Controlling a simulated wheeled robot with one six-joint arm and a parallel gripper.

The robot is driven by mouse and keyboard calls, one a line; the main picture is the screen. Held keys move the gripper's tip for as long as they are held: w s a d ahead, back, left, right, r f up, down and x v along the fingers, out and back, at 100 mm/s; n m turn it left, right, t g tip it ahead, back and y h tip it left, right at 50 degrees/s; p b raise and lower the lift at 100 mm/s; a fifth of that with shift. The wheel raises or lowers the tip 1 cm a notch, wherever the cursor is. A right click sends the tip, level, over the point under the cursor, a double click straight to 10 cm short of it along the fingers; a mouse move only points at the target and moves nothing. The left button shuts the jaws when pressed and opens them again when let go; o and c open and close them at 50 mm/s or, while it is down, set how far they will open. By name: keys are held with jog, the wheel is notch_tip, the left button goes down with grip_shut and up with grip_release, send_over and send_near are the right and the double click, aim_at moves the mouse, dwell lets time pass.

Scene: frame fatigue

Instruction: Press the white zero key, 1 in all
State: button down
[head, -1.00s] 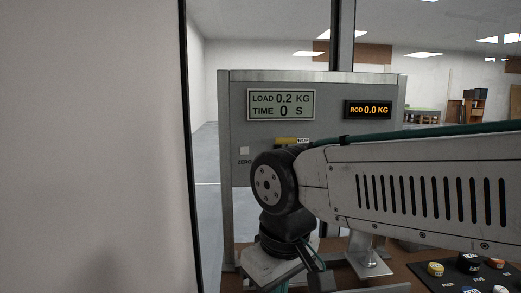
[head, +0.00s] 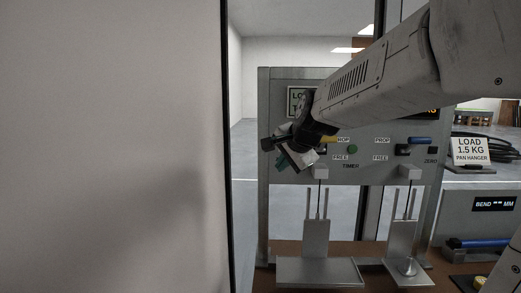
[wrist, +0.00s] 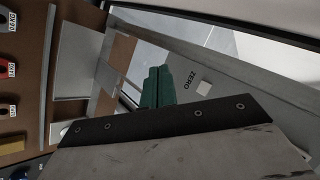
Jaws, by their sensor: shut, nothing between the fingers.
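A yellow lever (head: 328,139), a green button (head: 352,149) and a blue lever (head: 420,140) sit on the panel right of my gripper. A dark second zero key (head: 431,150) is further right. Metal stands (head: 316,240) are below. A pale wall (head: 110,150) fills the left.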

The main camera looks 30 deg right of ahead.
jog(key=w+d+m, duration=0.1)
jog(key=w+d+r, duration=0.1)
jog(key=shift+d+r+m+t+h, duration=0.1)
jog(key=shift+d+m+t+h, duration=0.2)
jog(key=shift+d+m, duration=0.1)
jog(key=shift+w, duration=0.15)
jog(key=w+d, duration=0.4)
jog(key=w, duration=0.3)
jog(key=shift+d, duration=0.4)
jog(key=shift+w, duration=0.15)
dwell(1.5)
jog(key=shift+w+d, duration=0.25)
jog(key=shift+w+d, duration=0.2)
jog(key=shift+w, duration=0.1)
dwell(0.7)
jog(key=shift+s, duration=0.1)
jog(key=shift+s+a, duration=0.45)
jog(key=shift+s, duration=0.1)
